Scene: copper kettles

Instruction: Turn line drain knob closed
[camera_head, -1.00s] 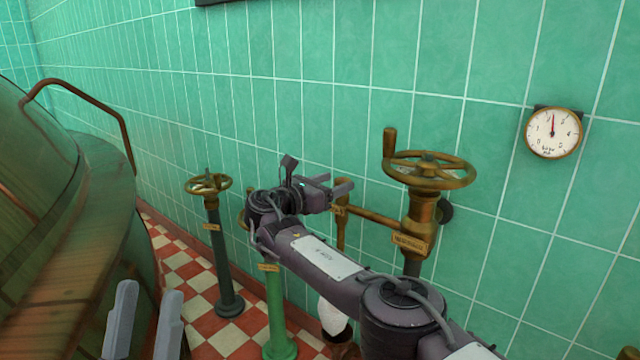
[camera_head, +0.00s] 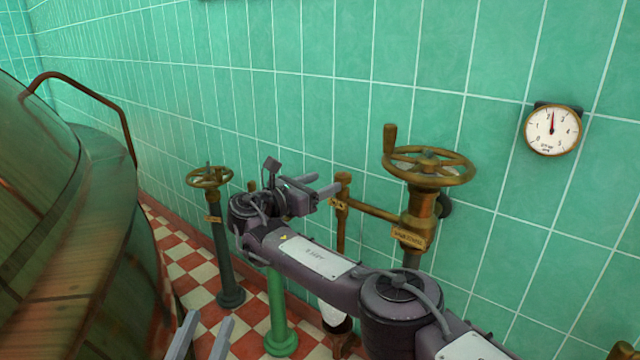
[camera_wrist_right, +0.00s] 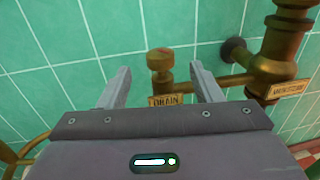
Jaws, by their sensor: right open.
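The drain knob (camera_head: 343,179) is a small brass cap on a thin upright pipe, with a DRAIN tag (camera_head: 338,203) below it. In the right wrist view the knob (camera_wrist_right: 160,60) stands between and beyond the fingertips, above the tag (camera_wrist_right: 166,101). My right gripper (camera_head: 325,183) is open and empty, its fingers pointing at the knob from the left and apart from it. Its two fingers (camera_wrist_right: 160,78) show on either side of the knob in the wrist view. My left gripper (camera_head: 210,320) is low at the bottom edge, its fingers apart and empty.
A brass handwheel valve (camera_head: 428,167) stands right of the knob, joined by a horizontal pipe. Another handwheel (camera_head: 209,178) stands on a dark post to the left. A green post (camera_head: 279,315) is below my right arm. A copper kettle (camera_head: 60,220) fills the left. A gauge (camera_head: 552,131) hangs on the wall.

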